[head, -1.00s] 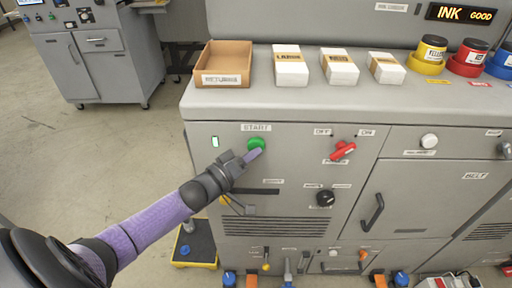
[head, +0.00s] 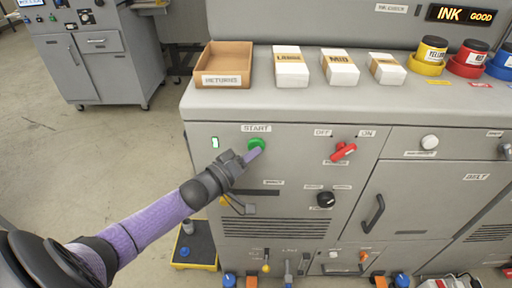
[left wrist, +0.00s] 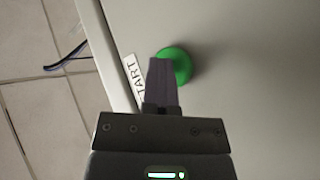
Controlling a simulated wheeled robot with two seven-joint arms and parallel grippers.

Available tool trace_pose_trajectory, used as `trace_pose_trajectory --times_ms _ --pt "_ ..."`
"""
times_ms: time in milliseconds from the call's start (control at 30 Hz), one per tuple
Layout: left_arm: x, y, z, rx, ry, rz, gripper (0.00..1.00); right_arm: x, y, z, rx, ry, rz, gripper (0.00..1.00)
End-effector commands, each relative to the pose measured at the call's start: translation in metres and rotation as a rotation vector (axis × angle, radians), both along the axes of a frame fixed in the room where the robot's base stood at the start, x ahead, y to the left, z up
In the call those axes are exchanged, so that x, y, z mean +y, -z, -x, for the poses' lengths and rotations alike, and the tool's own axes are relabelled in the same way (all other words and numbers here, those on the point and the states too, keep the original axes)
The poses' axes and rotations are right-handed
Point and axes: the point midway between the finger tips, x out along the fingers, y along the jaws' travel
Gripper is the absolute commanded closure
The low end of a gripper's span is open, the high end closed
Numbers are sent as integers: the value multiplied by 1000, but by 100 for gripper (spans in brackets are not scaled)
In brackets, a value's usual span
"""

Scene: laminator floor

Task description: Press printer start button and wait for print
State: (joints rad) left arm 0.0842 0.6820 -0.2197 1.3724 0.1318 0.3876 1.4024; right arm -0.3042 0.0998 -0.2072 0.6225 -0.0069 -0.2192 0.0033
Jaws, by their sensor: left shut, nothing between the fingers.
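The green start button (head: 259,143) sits on the grey printer's front panel (head: 300,220), under a START label (head: 256,128). My left gripper (head: 254,154) is shut and empty, its fingertips at the button's lower left edge in the head view. In the left wrist view the shut fingers (left wrist: 162,75) overlap the left part of the green button (left wrist: 176,66). I cannot tell whether the button is pushed in. A small indicator (head: 215,142) left of the button glows pale green-white. My right gripper is not in view.
A red power switch (head: 343,151), a black knob (head: 326,199) and a white button (head: 429,141) are on the panel to the right. A returns tray (head: 224,62), white boxes and ink pots stand on the ledge above. An INK GOOD display (head: 466,14) is lit.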

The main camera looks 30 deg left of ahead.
Motion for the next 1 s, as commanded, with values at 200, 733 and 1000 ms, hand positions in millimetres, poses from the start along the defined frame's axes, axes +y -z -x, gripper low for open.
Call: trace_pose_trajectory --times_ms 200,733,1000 --pt "-6 -3 11 1 -1 2 100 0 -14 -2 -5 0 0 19" --pt "-17 -4 27 1 0 3 100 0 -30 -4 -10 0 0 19" --pt "-31 -3 50 2 0 3 100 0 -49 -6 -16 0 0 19"
